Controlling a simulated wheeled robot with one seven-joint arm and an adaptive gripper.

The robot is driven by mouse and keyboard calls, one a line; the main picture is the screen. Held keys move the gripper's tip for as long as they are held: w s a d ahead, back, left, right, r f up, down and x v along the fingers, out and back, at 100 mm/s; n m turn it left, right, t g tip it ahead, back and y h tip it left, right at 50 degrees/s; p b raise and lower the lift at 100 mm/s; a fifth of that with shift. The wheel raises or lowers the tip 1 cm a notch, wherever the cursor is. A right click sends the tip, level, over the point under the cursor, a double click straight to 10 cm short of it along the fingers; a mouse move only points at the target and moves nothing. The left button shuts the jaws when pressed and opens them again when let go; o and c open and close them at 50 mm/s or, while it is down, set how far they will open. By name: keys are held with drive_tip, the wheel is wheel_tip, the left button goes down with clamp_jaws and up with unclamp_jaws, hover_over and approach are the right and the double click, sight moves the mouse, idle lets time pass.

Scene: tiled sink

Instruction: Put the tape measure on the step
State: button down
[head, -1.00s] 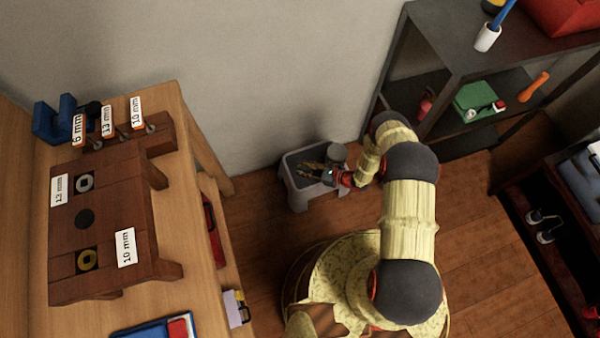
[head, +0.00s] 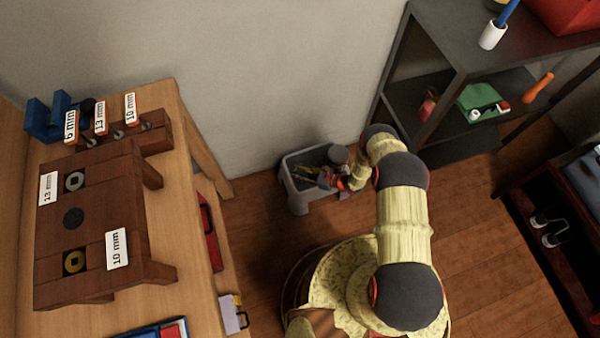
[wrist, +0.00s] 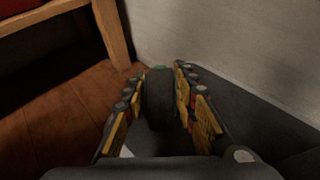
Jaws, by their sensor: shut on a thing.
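The step (head: 299,204) is a low grey stool with a dark top, standing on the wooden floor against the wall. My gripper (head: 304,172) is over its top in the head view. In the wrist view my gripper (wrist: 160,85) is shut on a dark, rounded thing, taken to be the tape measure (wrist: 160,105), with a little green at its far end. The dark grey top of the step (wrist: 240,105) shows to the right in that view. In the head view my gripper largely hides the tape measure. I cannot tell whether it touches the step.
A wooden workbench (head: 185,240) with a brown peg-hole stand (head: 110,215) is at the left. A dark shelf unit (head: 450,85) is at the right of the step. Bare wall is behind the step, and open floor (head: 480,220) lies to the right.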

drive_tip(key=c, duration=1.4)
unclamp_jaws()
drive_tip(key=shift+r, duration=0.1)
